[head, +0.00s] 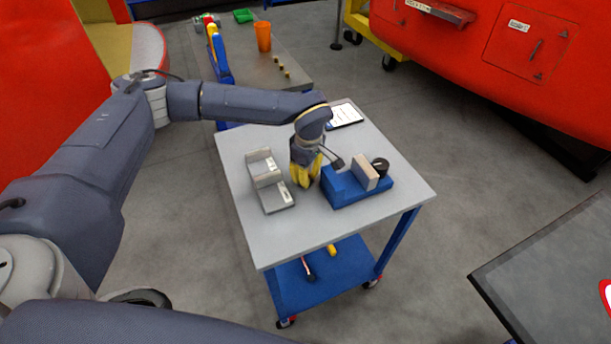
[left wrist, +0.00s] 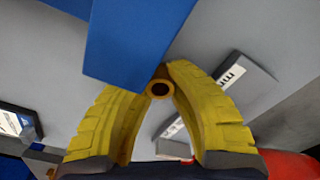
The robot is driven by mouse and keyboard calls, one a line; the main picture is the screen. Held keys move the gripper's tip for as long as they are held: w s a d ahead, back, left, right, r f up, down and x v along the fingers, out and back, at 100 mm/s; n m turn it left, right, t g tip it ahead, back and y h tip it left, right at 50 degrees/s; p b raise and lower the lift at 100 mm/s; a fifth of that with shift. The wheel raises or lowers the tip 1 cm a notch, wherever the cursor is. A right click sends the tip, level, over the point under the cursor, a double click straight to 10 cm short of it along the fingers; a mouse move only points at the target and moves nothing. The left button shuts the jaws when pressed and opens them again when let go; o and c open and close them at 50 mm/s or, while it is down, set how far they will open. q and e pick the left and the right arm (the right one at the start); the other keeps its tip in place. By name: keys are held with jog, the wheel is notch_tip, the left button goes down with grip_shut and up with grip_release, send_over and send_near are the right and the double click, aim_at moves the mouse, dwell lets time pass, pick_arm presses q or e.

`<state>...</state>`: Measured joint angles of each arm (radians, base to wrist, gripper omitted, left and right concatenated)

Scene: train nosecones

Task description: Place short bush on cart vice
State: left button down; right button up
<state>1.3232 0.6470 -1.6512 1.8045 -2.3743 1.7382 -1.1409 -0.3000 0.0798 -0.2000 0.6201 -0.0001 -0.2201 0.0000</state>
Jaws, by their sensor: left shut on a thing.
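My left gripper (head: 306,176) points down over the cart top, just left of the blue cart vice (head: 349,193). In the left wrist view its yellow fingers (left wrist: 159,100) are shut on the short bush (left wrist: 160,89), a small brass ring with its open end facing the camera. The bush is hidden in the head view. The vice (left wrist: 130,40) fills the top middle of the wrist view and its edge lies very close to the bush; I cannot tell whether they touch. The vice carries a pale jaw block (head: 365,170) and a black round knob (head: 381,166). My right gripper is out of view.
A grey stepped block (head: 272,196) stands left of the gripper on the cart (head: 330,233). A tablet (head: 345,114) lies at the cart's back. The bench behind holds an orange cup (head: 263,37) and several small brass pieces (head: 280,66). The cart's front is clear.

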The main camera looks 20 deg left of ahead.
pick_arm(q)
jog(key=shift+f, duration=0.1)
jog(key=c, duration=1.3)
grip_release()
jog(key=shift+c, duration=0.2)
notch_tip(320, 180, up, 11)
jog(key=shift+d, duration=0.25)
jog(key=shift+o, duration=0.7)
jog(key=shift+r, duration=0.65)
